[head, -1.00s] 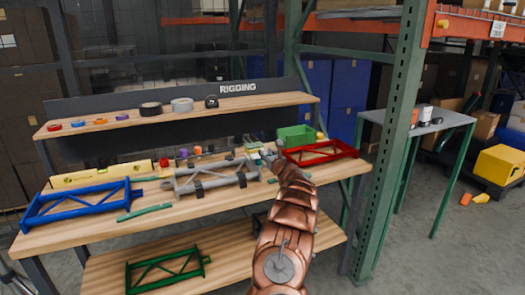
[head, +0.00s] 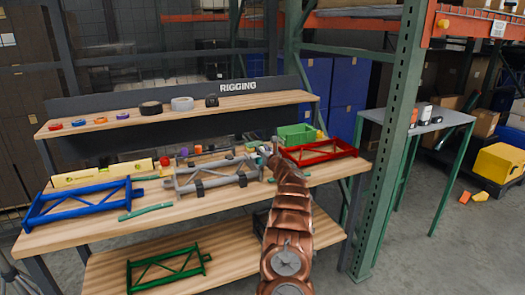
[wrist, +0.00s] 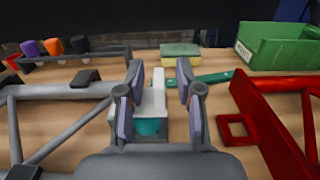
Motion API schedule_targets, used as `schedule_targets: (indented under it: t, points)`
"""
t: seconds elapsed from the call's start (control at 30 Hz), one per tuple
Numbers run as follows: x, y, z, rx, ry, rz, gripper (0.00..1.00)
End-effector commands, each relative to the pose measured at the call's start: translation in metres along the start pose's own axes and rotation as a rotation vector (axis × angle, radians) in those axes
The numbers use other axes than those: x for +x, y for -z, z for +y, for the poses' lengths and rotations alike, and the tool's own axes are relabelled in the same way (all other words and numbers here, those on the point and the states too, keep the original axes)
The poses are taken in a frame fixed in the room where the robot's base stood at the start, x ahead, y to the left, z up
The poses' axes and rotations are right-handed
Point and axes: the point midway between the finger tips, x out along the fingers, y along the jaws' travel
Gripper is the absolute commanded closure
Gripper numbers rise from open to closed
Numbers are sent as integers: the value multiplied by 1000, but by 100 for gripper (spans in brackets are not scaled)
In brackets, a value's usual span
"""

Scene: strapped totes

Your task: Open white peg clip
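The white peg clip (wrist: 154,95) is upright between the two fingers of my gripper (wrist: 160,100) in the wrist view. A teal piece (wrist: 148,127) shows at its near lower end. The fingers stand on either side of the clip, with a visible gap on the right; contact on the left is unclear. In the head view my gripper (head: 266,150) is low over the workbench, between the grey frame (head: 215,177) and the red frame (head: 320,151). I cannot make out the clip there.
A green bin (wrist: 278,46) stands at the back right, with a sponge (wrist: 181,53) left of it. A teal strap (wrist: 205,80) lies behind the clip. A rack of coloured-handled tools (wrist: 85,58) is at the back left. The blue frame (head: 80,205) lies farther left.

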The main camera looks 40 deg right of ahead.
Motion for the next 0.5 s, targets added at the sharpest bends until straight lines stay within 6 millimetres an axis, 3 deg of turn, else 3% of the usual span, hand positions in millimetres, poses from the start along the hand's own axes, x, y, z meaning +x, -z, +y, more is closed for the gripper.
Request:
schedule_targets:
  t: [0.07, 0.37, 0.5]
  points:
    - [0, 0, 0, 0, 0, 0, 68]
    - [0, 0, 0, 0, -1, 1, 99]
    - [0, 0, 0, 0, 0, 1, 100]
